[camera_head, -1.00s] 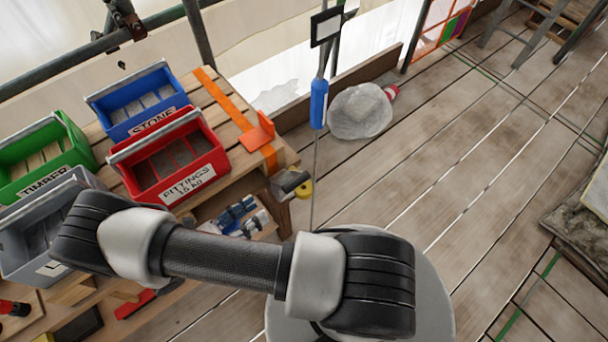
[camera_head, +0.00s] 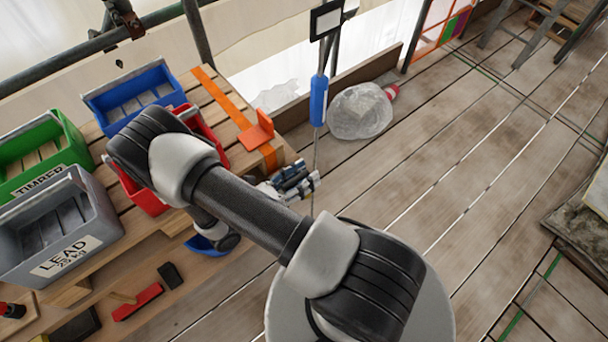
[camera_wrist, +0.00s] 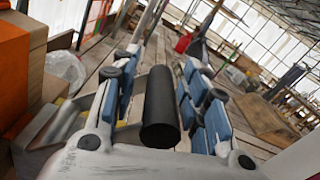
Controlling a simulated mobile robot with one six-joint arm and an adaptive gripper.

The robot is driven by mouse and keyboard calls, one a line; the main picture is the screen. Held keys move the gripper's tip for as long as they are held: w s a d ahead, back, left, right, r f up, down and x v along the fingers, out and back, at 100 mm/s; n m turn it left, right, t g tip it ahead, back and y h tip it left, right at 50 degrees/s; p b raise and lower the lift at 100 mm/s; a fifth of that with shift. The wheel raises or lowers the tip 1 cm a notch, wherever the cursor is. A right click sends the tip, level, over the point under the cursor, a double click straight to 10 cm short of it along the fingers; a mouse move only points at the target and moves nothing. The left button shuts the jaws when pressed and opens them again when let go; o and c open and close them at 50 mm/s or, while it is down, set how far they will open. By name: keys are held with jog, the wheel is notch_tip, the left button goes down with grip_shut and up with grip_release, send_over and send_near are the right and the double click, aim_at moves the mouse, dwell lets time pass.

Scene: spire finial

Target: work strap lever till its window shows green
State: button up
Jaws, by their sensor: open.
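An orange strap (camera_head: 225,100) runs over the pallet and down its right edge through an orange corner piece (camera_head: 257,131). My gripper (camera_head: 291,183) is just below that corner, at the strap's lower end, and hides the ratchet there in the head view. In the wrist view my gripper (camera_wrist: 162,88) is open, with blue pads on both sides of a black cylindrical grip (camera_wrist: 160,108), which looks like the strap lever's handle. Gaps show beside the grip. Grey metal (camera_wrist: 55,122) shows to the left. I cannot see the window or its colour.
Blue (camera_head: 135,95), green (camera_head: 42,150) and grey LEAD (camera_head: 60,235) bins stand on the pallet; my arm partly covers the red bin (camera_head: 140,190). A rod with a blue sleeve (camera_head: 318,100) stands close right of my gripper. Plank floor is open to the right.

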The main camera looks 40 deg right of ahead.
jog(key=shift+d, duration=0.2)
grip_shut()
dwell(0.5)
